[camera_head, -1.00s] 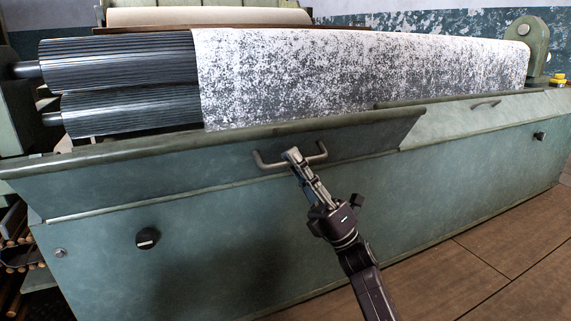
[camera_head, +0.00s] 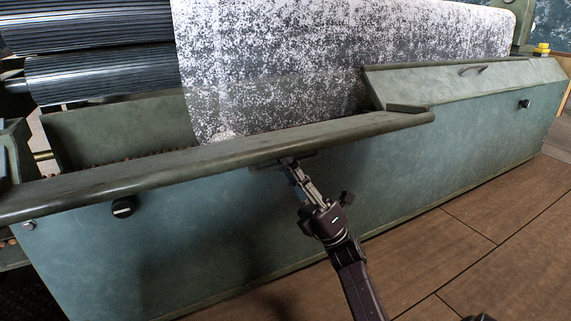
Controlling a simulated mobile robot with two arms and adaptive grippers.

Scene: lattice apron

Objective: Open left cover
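The left cover (camera_head: 215,157) is the long green panel along the front of the roller machine. It is tipped outward, so its top edge juts toward me and the trough behind it shows. Its handle (camera_head: 262,166) is partly hidden under the jutting edge. My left gripper (camera_head: 287,163) has its fingers at the handle and appears shut on it; the fingertips are partly hidden by the cover's edge. Only a small dark part, probably of my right arm, shows at the bottom edge; the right gripper is out of view.
Ribbed rollers (camera_head: 100,75) and a speckled sheet (camera_head: 330,65) are behind. A black knob (camera_head: 123,207) is on the front panel. Tiled floor (camera_head: 470,230) is clear at right.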

